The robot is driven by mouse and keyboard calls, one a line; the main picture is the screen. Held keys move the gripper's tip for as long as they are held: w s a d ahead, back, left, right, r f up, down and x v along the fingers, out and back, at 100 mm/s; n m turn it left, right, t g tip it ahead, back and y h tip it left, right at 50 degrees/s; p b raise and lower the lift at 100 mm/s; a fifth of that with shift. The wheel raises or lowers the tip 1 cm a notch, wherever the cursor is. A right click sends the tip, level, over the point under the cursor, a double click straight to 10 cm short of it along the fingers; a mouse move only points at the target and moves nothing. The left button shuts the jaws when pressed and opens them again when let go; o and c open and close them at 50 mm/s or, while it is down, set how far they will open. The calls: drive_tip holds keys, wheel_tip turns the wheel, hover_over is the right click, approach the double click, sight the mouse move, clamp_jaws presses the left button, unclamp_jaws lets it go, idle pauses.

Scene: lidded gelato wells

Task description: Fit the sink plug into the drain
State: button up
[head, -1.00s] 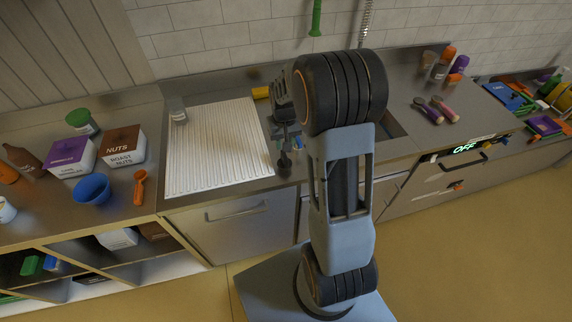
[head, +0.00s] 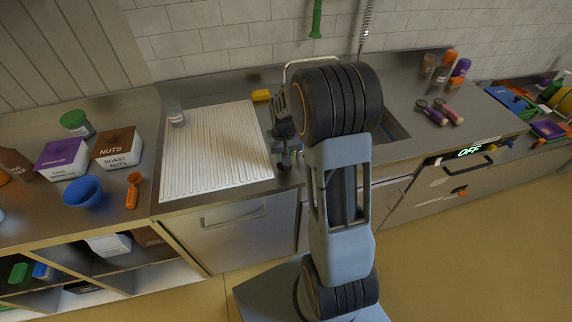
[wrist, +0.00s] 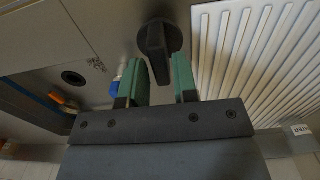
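The sink plug (wrist: 160,38) is a black disc with an upright bar handle, on the steel counter beside the white ribbed drainboard in the wrist view. My gripper (wrist: 158,70) has two green fingers, set apart, with the near end of the handle showing in the gap between them. I see no finger touching it. In the head view my gripper (head: 288,155) points down by the drainboard's right edge and largely hides the plug.
The ribbed drainboard (head: 215,150) lies to the left. A sink basin (head: 393,128) is partly hidden behind my arm; blue and orange items show near it in the wrist view. A yellow item (head: 261,95) lies behind the drainboard. Boxes and a blue bowl (head: 83,191) stand further left.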

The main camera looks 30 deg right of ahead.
clamp_jaws()
drive_tip(key=shift+r, duration=0.15)
drive_tip(key=shift+r+p, duration=2.85)
drive_tip(key=shift+r, duration=1.05)
